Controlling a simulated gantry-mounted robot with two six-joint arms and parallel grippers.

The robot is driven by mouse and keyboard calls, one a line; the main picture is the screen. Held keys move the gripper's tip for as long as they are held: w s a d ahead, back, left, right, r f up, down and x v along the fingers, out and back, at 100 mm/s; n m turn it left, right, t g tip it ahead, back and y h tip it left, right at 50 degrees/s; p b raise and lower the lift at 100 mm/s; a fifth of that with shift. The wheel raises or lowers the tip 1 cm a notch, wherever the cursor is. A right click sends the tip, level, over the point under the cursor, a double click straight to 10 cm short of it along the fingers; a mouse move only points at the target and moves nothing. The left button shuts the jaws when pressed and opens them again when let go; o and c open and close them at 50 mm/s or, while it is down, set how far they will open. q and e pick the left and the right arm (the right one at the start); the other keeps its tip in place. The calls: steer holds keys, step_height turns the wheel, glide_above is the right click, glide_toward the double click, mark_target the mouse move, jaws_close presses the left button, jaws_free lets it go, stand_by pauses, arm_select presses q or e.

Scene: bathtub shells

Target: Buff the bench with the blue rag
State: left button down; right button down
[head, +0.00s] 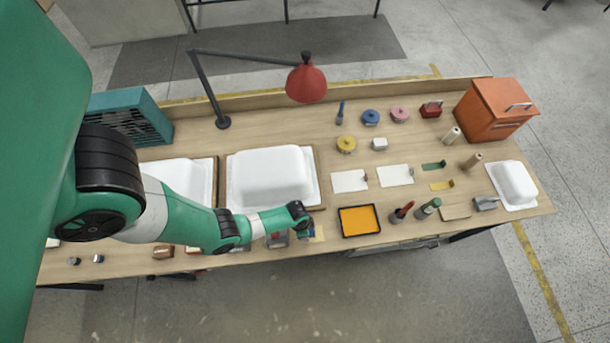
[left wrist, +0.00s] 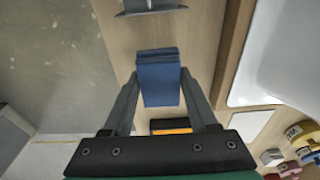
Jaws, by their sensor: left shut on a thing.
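The bench (head: 250,130) is a long light-wood workbench crossing the head view, with bare wood also in the left wrist view (left wrist: 203,35). My left gripper (left wrist: 158,82) is shut on the folded blue rag (left wrist: 160,85), one finger at each side. In the head view my left gripper (head: 304,226) is low over the front edge strip, left of the orange tray. Only a small bit of the rag (head: 309,233) shows there. I cannot tell whether the rag touches the wood. My right gripper is not in view.
White tub shells (head: 270,176) lie behind the gripper. The black-rimmed orange tray (head: 359,207) is to its right, with screwdriver-like tools (head: 428,209) beyond. A red lamp (head: 306,84) overhangs the back. An orange cabinet (head: 494,110) stands back right. Bare wood lies between the lamp base and the tape rolls.

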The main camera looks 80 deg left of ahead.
arm_select(q)
steer(key=shift+w+r+p, duration=0.1)
steer(key=shift+r+p, duration=1.6)
steer(key=shift+r, duration=0.5)
